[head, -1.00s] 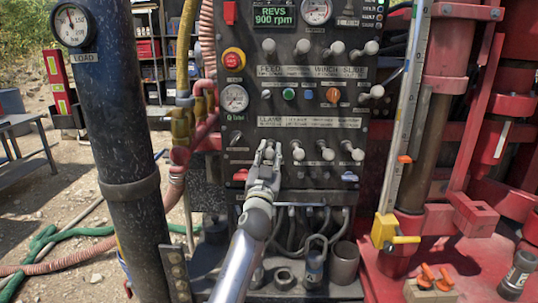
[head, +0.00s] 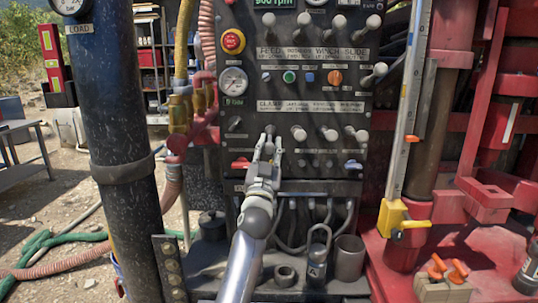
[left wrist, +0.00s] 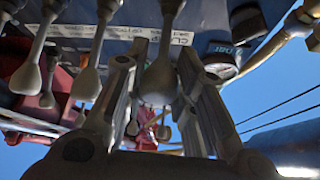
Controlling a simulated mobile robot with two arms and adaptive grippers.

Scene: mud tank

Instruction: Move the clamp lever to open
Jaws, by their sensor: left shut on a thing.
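The clamp lever (head: 269,131) is the leftmost lever in the lower row of the dark control panel, under the CLAMP label strip (head: 310,106). My left gripper (head: 267,150) has come up from below, with one finger on each side of this lever. It is shut on the lever. In the left wrist view, the pale lever (left wrist: 160,82) hangs between the two fingers, its rounded end toward the camera. The lever's base is partly hidden by the fingers in the head view. My right gripper is not in view.
Other levers (head: 299,133) stand close to the right in the same row. A red emergency button (head: 232,41) and a gauge (head: 233,81) are at upper left. Hoses and a padlock (head: 317,255) are below. A thick black post (head: 110,130) stands left.

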